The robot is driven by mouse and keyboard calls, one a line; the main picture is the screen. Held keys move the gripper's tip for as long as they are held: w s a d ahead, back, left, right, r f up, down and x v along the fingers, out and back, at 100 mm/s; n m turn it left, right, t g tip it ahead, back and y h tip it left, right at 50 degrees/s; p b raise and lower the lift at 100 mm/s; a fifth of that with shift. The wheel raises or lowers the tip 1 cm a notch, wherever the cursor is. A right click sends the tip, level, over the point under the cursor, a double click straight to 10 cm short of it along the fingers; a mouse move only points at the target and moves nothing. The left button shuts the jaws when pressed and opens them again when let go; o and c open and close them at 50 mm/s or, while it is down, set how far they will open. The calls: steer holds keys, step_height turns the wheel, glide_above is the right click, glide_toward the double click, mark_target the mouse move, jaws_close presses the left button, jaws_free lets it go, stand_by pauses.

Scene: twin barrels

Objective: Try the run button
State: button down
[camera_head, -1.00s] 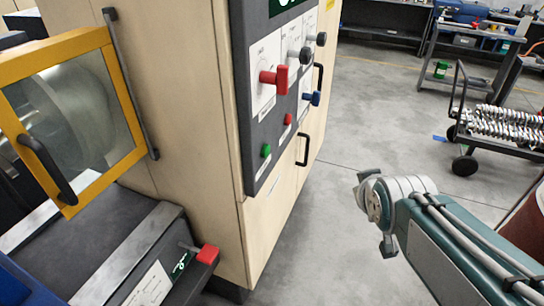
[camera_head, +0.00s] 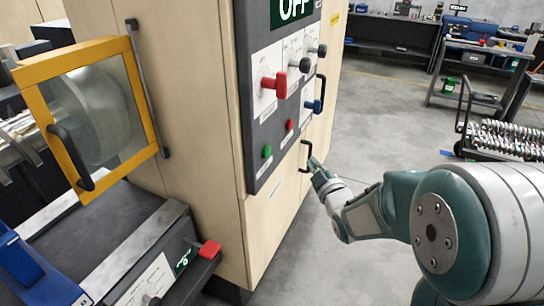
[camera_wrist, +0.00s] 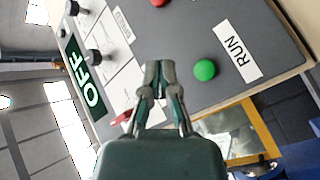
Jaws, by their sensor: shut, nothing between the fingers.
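The green button (camera_head: 267,151) is low on the dark control panel (camera_head: 258,175) of the beige cabinet. In the wrist view the green button (camera_wrist: 205,70) sits beside a white "RUN" label (camera_wrist: 239,49). My gripper (camera_wrist: 160,66) is shut and empty, its tips left of the green button in that picture and seemingly apart from the panel. In the head view my gripper (camera_head: 315,165) is small, right of the panel near a black handle. A green sign (camera_head: 295,10) reads "OFF". A red button (camera_head: 289,125) is above the green one.
A red switch (camera_head: 275,85), a blue knob (camera_head: 314,106) and dark knobs share the panel. A black handle (camera_head: 306,155) sticks out beside it. A yellow-framed guard (camera_head: 70,155) stands open on the left. Grey floor (camera_head: 375,100) is clear right of the cabinet.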

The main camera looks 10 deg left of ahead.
mark_target(267, 152)
steer(key=shift+a+f+n, duration=0.2)
steer(key=shift+a+n, duration=0.15)
steer(key=shift+n, duration=0.05)
steer(key=w+a, duration=0.3)
steer(key=a, duration=0.5)
steer(key=shift+a, duration=0.15)
stand_by(1.5)
steer(key=shift+a+r, duration=0.1)
steer(key=shift+a, duration=0.2)
steer(key=shift+w+a, duration=0.2)
steer(key=shift+a, duration=0.3)
stand_by(0.8)
steer(key=shift+s+d, duration=0.3)
steer(key=shift+d, duration=0.6)
